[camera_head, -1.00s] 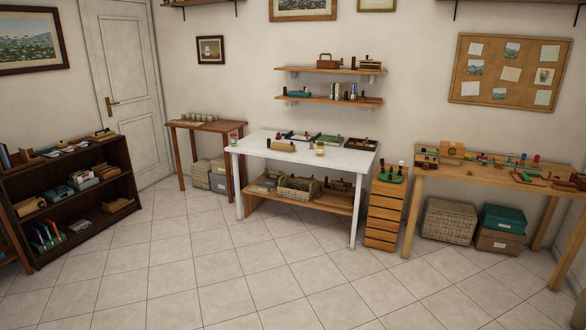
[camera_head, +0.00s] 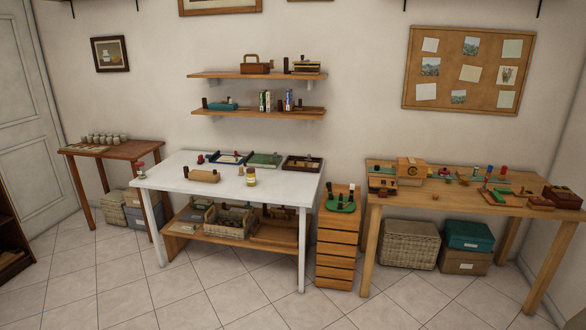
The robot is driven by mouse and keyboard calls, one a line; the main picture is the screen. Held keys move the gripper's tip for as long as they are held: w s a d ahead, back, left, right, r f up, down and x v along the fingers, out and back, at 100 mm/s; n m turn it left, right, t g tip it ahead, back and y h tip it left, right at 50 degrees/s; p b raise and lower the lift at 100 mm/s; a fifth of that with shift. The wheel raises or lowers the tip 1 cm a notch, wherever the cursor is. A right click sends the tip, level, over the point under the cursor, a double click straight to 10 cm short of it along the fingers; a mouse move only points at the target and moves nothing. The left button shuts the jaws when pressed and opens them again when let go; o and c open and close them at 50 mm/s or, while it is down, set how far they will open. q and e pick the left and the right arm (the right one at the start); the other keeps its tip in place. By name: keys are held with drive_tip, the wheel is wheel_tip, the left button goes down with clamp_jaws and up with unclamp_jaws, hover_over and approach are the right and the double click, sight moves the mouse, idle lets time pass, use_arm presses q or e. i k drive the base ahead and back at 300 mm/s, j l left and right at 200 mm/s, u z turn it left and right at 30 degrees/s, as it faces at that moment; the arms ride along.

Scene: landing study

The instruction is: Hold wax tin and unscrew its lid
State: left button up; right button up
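I cannot make out the wax tin for certain at this distance. Several small pale round containers (camera_head: 104,140) stand on the brown side table at the left. Neither of my grippers is in view.
A wooden workbench (camera_head: 440,204) with many small items stands at the right. A narrow drawer unit (camera_head: 337,250) stands between it and the white table. Baskets and boxes (camera_head: 409,244) sit under the bench. The tiled floor (camera_head: 255,300) in front is clear.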

sight(251, 179)
drive_tip(key=i, duration=1.75)
